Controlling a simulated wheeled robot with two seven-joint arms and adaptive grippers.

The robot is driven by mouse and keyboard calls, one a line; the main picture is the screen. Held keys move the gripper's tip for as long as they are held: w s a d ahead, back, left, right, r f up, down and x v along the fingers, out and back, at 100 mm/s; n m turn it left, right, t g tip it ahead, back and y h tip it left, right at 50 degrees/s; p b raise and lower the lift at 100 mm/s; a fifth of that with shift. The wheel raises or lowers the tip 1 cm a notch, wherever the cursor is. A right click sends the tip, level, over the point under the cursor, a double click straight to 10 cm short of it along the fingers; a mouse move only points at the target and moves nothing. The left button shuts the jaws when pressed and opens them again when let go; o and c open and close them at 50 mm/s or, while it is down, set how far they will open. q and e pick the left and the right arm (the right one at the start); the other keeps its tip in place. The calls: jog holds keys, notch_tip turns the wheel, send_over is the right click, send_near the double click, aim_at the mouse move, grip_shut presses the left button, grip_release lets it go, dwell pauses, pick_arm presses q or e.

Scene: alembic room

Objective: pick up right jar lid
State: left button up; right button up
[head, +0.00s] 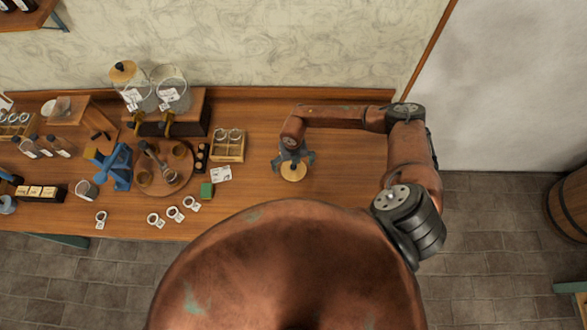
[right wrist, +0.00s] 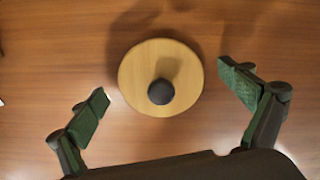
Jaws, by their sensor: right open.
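The right jar lid (head: 293,172) is a round, light wooden disc lying on the wooden table. In the right wrist view the lid (right wrist: 135,85) shows from above with a dark round knob (right wrist: 161,91) at its middle. My right gripper (head: 293,158) is above the lid. In the right wrist view its green-padded fingers (right wrist: 170,92) are spread wide, one on each side of the lid and apart from it. The right glass jar (head: 170,88) at the back has no visible lid. The left jar (head: 134,90) carries a lid (head: 123,71). My left gripper is not in view.
The table around the lid is clear.

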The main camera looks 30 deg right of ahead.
jog(key=shift+c, duration=0.6)
jog(key=c, duration=1.1)
jog(key=shift+o, duration=0.2)
